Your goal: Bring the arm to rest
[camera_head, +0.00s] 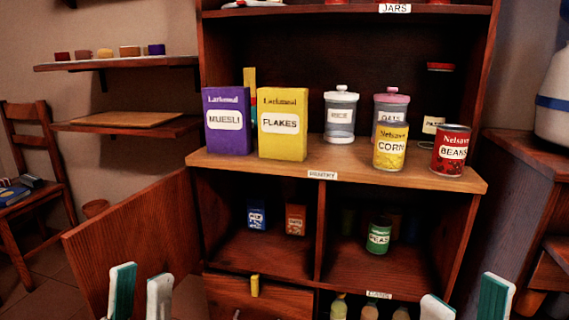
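My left gripper (141,283) shows at the lower left edge of the head view, its two green-and-white fingertips apart with nothing between them. It is in front of an open wooden door panel (135,240). My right gripper (466,291) shows at the lower right, its fingertips spread wider apart and empty. Both grippers are low in the picture and appear clear of the shelf goods. My arms behind the fingertips are out of view.
A wooden cabinet's pantry shelf (330,160) bears the muesli box (228,105), flakes box (282,140), rice jar (340,100), oats jar (391,99), corn can (390,160) and beans can (450,163). A peas can (378,238) stands below. A chair (30,150) is at left.

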